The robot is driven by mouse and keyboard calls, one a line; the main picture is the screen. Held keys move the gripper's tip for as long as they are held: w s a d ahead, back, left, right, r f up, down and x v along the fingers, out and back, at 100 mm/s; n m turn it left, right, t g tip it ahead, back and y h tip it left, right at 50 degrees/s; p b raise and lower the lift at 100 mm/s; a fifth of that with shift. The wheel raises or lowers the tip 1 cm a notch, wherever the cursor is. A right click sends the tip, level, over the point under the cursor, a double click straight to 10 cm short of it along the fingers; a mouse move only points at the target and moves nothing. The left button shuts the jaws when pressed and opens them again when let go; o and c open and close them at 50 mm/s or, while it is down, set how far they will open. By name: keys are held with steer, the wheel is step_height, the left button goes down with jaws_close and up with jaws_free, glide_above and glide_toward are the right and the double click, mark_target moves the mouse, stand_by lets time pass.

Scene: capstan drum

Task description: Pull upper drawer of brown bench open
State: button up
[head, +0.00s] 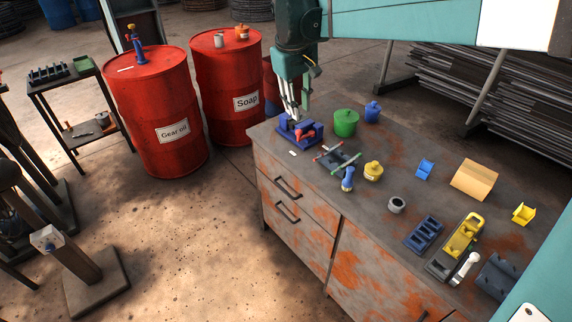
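The brown bench (372,262) is a grey-brown, rust-stained cabinet in the head view. Its upper drawer (268,163) is at the left end of the front and looks closed. The upper drawer's dark bar handle (287,188) is in plain view. A lower drawer (303,228) with a similar handle (287,212) is below it. My gripper (292,116) points down over the bench's far left corner, above and behind the upper handle, and apart from it. Its fingers look slim and close together; their opening is too small to judge.
A blue and red tool (300,130) sits beneath my gripper. A green pot (346,123), a yellow jar (373,171) and several parts stand on the bench top. Red drums (165,110) stand left of the bench. The floor (190,235) before the drawers is clear.

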steer(key=w+a+f+n, duration=0.1)
steer(key=w+a+f, duration=0.3)
steer(key=a, duration=0.3)
glide_toward(283, 188)
steer(key=shift+w+a+f+g+h, duration=0.1)
steer(key=shift+w+a+g+h, duration=0.15)
steer(key=shift+g+h, duration=0.05)
steer(key=shift+w+d+f+b, duration=0.2)
steer(key=shift+f+b, duration=0.1)
steer(key=shift+f, duration=0.95)
steer(key=shift+w+d+f+b, duration=0.15)
steer(key=shift+f+b, duration=0.15)
steer(key=shift+f, duration=1)
steer(key=shift+w+d+f+b, duration=0.2)
steer(key=shift+f+b, duration=0.1)
steer(key=shift+f, duration=0.95)
jaws_close()
